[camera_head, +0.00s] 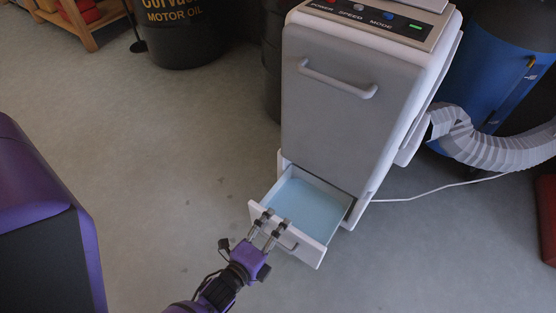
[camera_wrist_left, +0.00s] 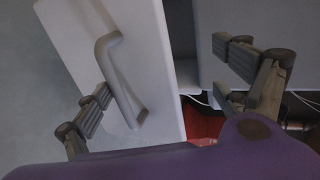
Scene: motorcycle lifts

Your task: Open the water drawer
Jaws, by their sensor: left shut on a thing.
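The white water drawer (camera_head: 322,243) sticks out from the base of the tall grey and white machine (camera_head: 345,110). It is pulled open, and a light blue surface shows inside. A handle (camera_head: 288,243) is on its front. My left gripper (camera_head: 268,227) is at the drawer's front panel, shut on the drawer. In the left wrist view the drawer front (camera_wrist_left: 150,60) and its handle (camera_wrist_left: 115,85) lie between the fingers of my left gripper (camera_wrist_left: 165,88). The exact contact of the fingertips is hard to tell. My right gripper is not in view.
A pale ribbed hose (camera_head: 475,147) and a blue tank (camera_head: 490,75) stand right of the machine. A white cable (camera_head: 430,193) runs over the floor. A dark motor oil drum (camera_head: 180,35) stands at the back. The floor left of the drawer is clear.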

